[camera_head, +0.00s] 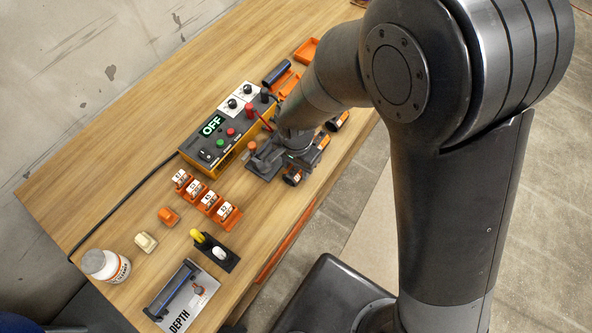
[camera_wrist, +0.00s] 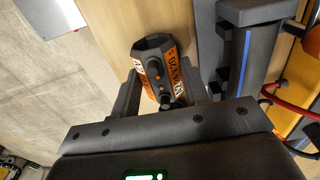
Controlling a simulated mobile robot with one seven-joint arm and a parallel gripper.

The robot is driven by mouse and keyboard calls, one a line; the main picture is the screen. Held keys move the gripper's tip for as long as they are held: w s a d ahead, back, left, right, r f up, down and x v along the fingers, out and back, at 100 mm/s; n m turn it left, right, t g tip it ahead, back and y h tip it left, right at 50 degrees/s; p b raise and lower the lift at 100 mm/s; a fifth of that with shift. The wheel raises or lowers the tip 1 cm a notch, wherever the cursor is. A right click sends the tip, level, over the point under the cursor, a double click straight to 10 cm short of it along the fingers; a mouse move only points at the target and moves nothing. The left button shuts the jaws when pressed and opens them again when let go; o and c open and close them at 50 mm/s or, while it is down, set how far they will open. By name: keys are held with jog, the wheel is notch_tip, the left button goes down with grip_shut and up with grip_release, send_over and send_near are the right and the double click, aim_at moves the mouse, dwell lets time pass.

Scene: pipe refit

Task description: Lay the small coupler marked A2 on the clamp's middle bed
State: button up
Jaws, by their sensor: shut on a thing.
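My gripper (camera_head: 297,152) is low over the table near its front edge, beside the dark clamp (camera_head: 264,163) with its orange knob. In the wrist view my gripper (camera_wrist: 158,95) is shut on a black coupler (camera_wrist: 153,50) with an orange printed label and two dark studs. Its marking is only partly readable, so I cannot confirm A2. The clamp (camera_wrist: 233,62) also shows in the wrist view, as a dark block with a blue line to the right, apart from the held coupler. The middle bed is not clearly visible.
The control box (camera_head: 222,128) reading OFF stands behind the clamp. Orange holders (camera_head: 210,201) with white-labelled parts stand to the left. An orange-banded part (camera_head: 338,120) lies near the front edge, right of my gripper. A red cable (camera_wrist: 290,105) runs near the clamp.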

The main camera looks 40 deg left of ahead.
aim_at(296, 168)
jog(key=shift+c, duration=0.6)
jog(key=shift+r, duration=0.15)
jog(key=shift+r, duration=1.35)
jog(key=shift+r, duration=1)
